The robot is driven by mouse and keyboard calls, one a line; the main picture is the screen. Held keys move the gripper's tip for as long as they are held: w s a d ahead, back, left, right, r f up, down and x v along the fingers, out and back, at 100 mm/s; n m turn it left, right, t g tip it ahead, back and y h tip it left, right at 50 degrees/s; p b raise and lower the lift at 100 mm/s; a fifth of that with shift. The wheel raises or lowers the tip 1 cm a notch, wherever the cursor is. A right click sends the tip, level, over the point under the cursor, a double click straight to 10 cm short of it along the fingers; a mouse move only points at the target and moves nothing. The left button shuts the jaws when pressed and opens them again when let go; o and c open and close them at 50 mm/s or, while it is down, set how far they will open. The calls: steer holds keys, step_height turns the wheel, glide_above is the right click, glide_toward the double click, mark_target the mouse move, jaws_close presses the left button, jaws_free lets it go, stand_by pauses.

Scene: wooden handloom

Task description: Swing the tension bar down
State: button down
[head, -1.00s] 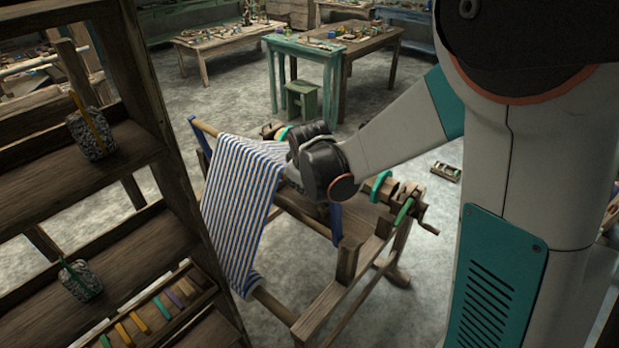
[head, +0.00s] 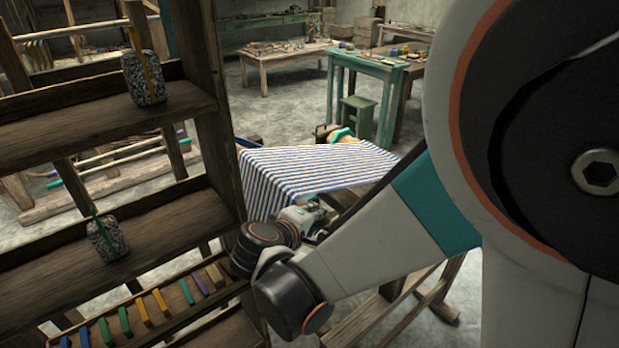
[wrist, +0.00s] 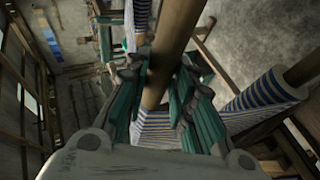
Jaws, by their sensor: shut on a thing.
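The tension bar is a round wooden bar (wrist: 170,50) running between my gripper's fingers (wrist: 156,78) in the wrist view, and the fingers are shut on it. In the head view my gripper (head: 308,218) is at the near side of the loom, just below the edge of the blue-and-white striped cloth (head: 300,172). The cloth lies in a broad, nearly flat sheet and drops at its left end. The bar is mostly hidden there by the cloth and my gripper. The cloth also shows around and below the bar in the wrist view (wrist: 158,130).
A teal table (head: 375,68) and a green stool (head: 356,115) stand behind. Grey floor is open behind the loom.

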steer(key=shift+s+a+f+b, duration=0.25)
steer(key=shift+s+f+b, duration=0.1)
steer(key=shift+f, duration=0.35)
steer(key=c, duration=1.4)
jaws_free()
steer(key=shift+a, duration=0.1)
steer(key=shift+o, duration=0.2)
steer(key=shift+w, duration=0.1)
